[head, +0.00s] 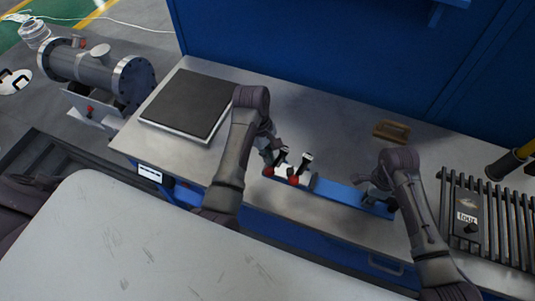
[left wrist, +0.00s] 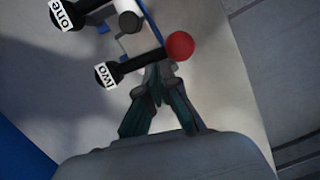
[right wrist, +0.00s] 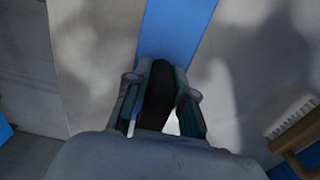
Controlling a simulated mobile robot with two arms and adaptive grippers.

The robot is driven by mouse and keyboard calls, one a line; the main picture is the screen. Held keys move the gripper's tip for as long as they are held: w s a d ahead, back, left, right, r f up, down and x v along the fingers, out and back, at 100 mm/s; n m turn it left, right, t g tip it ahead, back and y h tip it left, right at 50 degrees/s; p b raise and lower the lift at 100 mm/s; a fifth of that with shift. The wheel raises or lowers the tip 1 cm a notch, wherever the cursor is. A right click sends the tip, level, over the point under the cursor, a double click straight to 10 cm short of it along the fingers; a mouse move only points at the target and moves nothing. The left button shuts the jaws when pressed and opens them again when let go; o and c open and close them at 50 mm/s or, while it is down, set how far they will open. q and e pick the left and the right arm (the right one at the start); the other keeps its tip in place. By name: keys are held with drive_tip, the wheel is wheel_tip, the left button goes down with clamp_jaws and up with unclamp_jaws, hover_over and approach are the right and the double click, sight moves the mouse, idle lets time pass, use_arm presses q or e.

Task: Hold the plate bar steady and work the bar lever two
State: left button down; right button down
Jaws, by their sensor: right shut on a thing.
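The plate bar (head: 338,192) is a long blue strip on the workbench; it also shows in the right wrist view (right wrist: 178,30). Two black levers with red balls stand at its left end. The lever labelled "two" (left wrist: 135,63) crosses just in front of my left gripper (left wrist: 158,72), whose fingertips are drawn together beside its rod. Whether they touch it I cannot tell. The lever labelled "one" (left wrist: 90,15) lies further off in that view. My right gripper (right wrist: 158,80) is shut on a dark grip at the bar's right end; it also shows in the head view (head: 374,194).
A dark square plate (head: 188,104) lies on the bench at left. A brown-handled brush (head: 392,130) lies behind the bar. A roller rack (head: 500,215) stands at right and a grey flanged cylinder (head: 95,72) at far left. A blue wall (head: 330,55) closes the back.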

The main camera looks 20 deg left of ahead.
idle(0.3)
use_arm(q)
drive_tip(key=v, duration=0.7)
drive_tip(key=shift+r, duration=0.2)
idle(0.4)
use_arm(e)
drive_tip(key=c, duration=0.9)
unclamp_jaws()
